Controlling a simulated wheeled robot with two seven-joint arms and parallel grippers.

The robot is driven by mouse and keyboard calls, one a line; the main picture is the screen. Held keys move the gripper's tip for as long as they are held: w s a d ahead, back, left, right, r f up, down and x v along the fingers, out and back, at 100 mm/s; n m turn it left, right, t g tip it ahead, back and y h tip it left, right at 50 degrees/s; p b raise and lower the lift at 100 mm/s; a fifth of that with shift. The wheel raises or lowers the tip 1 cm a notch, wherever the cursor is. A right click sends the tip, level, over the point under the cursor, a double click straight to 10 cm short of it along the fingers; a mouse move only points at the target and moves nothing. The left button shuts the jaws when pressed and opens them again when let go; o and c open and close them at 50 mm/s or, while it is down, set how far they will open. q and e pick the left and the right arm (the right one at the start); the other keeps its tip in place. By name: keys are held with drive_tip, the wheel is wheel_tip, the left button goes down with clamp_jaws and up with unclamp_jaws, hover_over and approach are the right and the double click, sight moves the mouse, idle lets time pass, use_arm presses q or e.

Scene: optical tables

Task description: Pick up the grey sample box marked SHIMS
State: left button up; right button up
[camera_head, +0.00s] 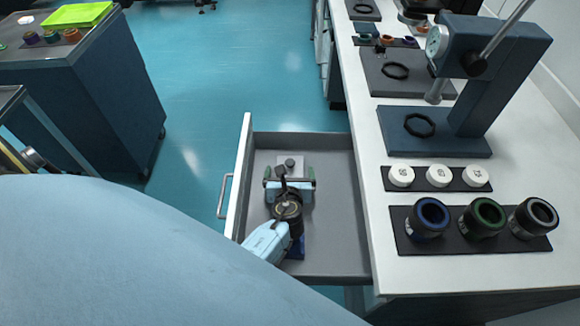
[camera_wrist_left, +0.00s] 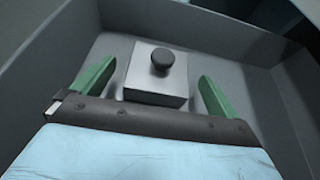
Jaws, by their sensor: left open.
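A grey box with a dark round knob (camera_wrist_left: 158,80) on its lid sits in the open drawer. In the head view only part of this box (camera_head: 290,161) shows beyond my left gripper; no SHIMS marking is readable. My left gripper (camera_head: 290,177) is inside the drawer. In the left wrist view its green fingers (camera_wrist_left: 155,88) are open, one on each side of the box, with gaps between fingers and box. My right gripper is not in view.
The open drawer (camera_head: 332,250) has grey walls around my left gripper. A dark blue item (camera_head: 296,247) lies partly hidden under my arm. The white bench (camera_head: 395,276) to the right holds lens pots, white caps and a gauge stand. Open floor lies left.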

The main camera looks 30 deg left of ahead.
use_arm(q)
drive_tip(key=shift+b+x, duration=0.3)
drive_tip(key=shift+x, duration=0.8)
drive_tip(key=c, duration=1.2)
drive_tip(key=shift+w, duration=0.1)
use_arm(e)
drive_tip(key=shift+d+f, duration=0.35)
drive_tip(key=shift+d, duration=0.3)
use_arm(q)
drive_tip(key=shift+c, duration=0.2)
